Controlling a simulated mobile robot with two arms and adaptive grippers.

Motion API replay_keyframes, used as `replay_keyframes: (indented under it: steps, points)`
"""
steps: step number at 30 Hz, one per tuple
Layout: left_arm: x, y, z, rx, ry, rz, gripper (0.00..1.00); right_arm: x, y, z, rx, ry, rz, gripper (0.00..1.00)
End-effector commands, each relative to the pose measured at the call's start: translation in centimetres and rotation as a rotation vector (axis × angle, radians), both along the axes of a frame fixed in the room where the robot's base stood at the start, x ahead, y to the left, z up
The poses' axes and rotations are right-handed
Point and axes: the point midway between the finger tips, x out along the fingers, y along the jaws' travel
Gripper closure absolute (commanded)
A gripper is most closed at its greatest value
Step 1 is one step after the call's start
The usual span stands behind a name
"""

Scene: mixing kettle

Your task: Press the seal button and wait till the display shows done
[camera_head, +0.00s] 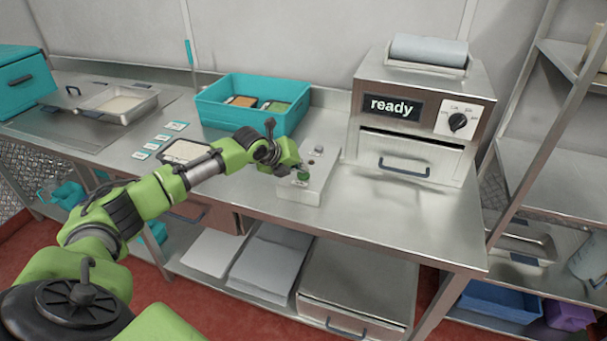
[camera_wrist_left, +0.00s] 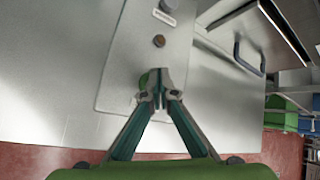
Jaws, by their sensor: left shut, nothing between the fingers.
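The display (camera_head: 391,108) on the steel sealing machine (camera_head: 425,88) reads "ready". A pale control box (camera_head: 322,160) stands on the counter left of the machine; its plate (camera_wrist_left: 125,60) also fills the middle of the left wrist view. A green button (camera_head: 303,177) sits at the box's near end. My left gripper (camera_head: 296,169) is shut and empty, with its tips right at the green button. In the left wrist view its closed fingertips (camera_wrist_left: 161,96) partly hide the green button (camera_wrist_left: 143,79). I cannot tell whether they touch it. My right gripper is out of view.
A dark knob (camera_wrist_left: 159,41) is farther up the control box. A teal bin (camera_head: 225,106) with packets stands behind my left arm, and a steel tray (camera_head: 122,101) is at the left. The counter right of the box (camera_head: 405,215) is clear. A metal shelf rack (camera_head: 545,170) stands at the right.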

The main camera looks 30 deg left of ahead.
Motion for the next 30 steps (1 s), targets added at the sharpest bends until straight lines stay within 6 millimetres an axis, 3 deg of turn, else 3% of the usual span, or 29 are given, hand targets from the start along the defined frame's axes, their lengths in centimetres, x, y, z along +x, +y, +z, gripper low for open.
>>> replay_keyframes:
  steps: [21,30]
  points:
    - [-0.1,0.0,-0.7,0.000,0.002,-0.001,1.00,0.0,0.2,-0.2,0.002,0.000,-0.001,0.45]
    - [-0.1,-0.1,0.8,0.000,0.002,-0.001,1.00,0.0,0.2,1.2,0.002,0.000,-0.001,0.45]
